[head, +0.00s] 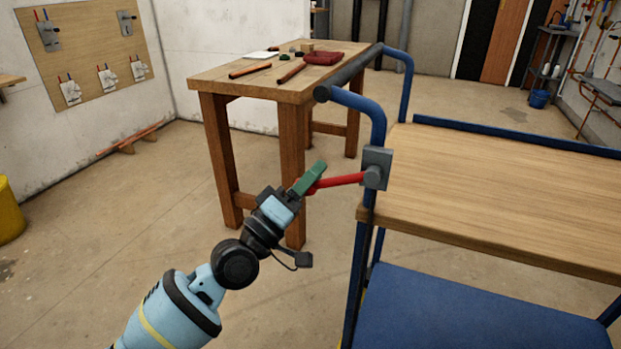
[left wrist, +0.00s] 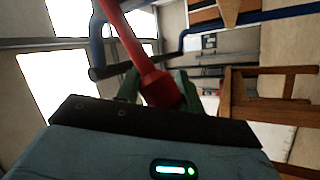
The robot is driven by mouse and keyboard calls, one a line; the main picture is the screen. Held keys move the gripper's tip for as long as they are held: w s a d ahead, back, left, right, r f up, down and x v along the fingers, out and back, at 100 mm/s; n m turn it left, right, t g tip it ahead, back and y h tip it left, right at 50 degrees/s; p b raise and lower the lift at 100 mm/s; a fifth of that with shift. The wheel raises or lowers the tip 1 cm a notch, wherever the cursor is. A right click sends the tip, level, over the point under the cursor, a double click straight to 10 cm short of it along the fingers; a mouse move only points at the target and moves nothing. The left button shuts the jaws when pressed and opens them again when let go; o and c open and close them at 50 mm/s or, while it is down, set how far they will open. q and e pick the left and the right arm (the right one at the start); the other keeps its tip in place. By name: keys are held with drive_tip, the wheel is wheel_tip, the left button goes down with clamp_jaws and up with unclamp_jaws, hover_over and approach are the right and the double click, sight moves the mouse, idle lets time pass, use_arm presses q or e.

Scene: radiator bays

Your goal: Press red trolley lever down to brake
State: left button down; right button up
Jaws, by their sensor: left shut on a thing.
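The red lever (head: 340,180) sticks out to the left from a grey bracket (head: 376,168) on the blue frame of the trolley (head: 480,190). The lever lies close to level, its free end slightly lower than the bracket. My left gripper (head: 311,180) is shut on the lever's free end; its green fingers hide that tip. In the left wrist view the red lever (left wrist: 130,45) runs down between the green fingers (left wrist: 160,88). My right gripper is not in view.
A yellow bin (head: 10,212) is at the far left. The concrete floor left of the trolley is mostly clear.

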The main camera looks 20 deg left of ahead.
use_arm(q)
drive_tip(key=c, duration=1.1)
unclamp_jaws()
drive_tip(key=shift+s+d+f, duration=0.1)
drive_tip(key=shift+d+f, duration=0.1)
drive_tip(key=shift+f, duration=0.25)
drive_tip(key=shift+o, duration=1)
drive_tip(key=shift+r, duration=0.2)
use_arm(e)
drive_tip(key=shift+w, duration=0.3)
use_arm(q)
drive_tip(key=v, duration=0.7)
drive_tip(key=shift+s+f, duration=0.2)
drive_tip(key=shift+s, duration=0.15)
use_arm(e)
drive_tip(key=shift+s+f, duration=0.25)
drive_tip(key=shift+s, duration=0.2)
use_arm(q)
drive_tip(key=shift+a, duration=0.15)
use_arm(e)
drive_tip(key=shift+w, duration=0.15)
